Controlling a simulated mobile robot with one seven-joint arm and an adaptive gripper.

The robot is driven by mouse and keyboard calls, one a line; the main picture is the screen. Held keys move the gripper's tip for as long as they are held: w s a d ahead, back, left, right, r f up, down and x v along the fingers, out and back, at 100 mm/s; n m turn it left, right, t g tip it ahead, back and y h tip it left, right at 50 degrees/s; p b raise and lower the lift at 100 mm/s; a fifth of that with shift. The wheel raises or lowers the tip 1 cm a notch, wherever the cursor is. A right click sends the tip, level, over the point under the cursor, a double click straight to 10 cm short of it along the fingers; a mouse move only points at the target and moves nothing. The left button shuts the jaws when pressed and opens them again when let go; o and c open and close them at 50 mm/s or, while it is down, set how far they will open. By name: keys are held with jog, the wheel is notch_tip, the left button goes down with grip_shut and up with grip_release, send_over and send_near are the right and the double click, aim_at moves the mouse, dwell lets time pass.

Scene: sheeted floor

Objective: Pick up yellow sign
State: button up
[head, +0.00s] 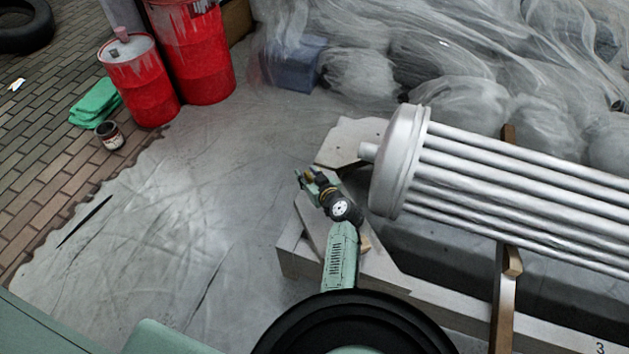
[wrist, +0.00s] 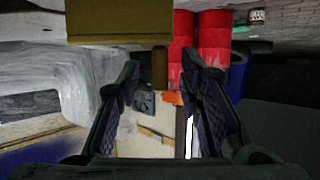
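My gripper (wrist: 168,85) is open in the wrist view, its two dark fingers wide apart with no object held between them. In the head view it is small, at the end of my green arm, above the pale beams and left of the ribbed metal cylinder. I cannot make out a yellow sign in the head view. A dull olive-yellow block with a short stem (wrist: 118,24) fills the top of the wrist view, close to the camera. I cannot tell whether it is the sign or part of my own wrist.
The ribbed cylinder (head: 520,185) rests on pale beams (head: 440,300) at the right. Red barrels (head: 140,80) stand at the back left near green cloth (head: 95,102) and a small can (head: 110,135). Sheeted heaps (head: 450,50) line the back. The sheeted floor at left is mostly clear.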

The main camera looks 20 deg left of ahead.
grip_shut()
dwell(0.3)
jog(key=shift+r, duration=0.1)
dwell(0.4)
